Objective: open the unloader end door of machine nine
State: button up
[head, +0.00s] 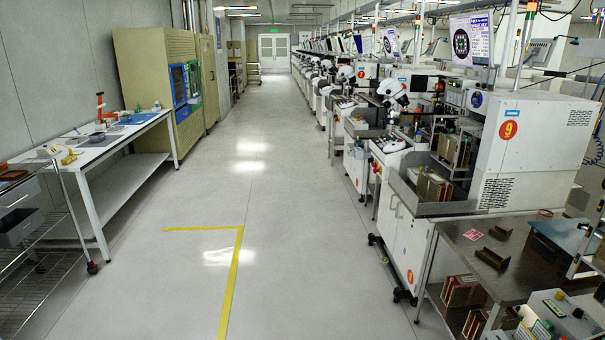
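Machine nine (508,150) stands at the right, marked by a round red-orange sign (508,130) with a 9 on its white housing. A metal tray (452,208) at its near left side holds brown-red magazines (432,188). A white cabinet (402,235) with handles is below the tray. I cannot tell which panel is the unloader end door or whether it is open. My gripper and arm are not in view.
A steel table (470,250) with small brackets stands in front of machine nine. A white workbench (100,150) and wire cart (40,265) line the left. A row of machines continues down the right. The central aisle (230,200) is clear, with yellow floor tape (231,285).

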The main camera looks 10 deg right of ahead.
aim_at(413, 237)
jog(key=u, duration=0.05)
jog(key=i, duration=2.65)
jog(key=u, duration=1.1)
jog(key=k, duration=0.45)
jog(key=z, duration=0.05)
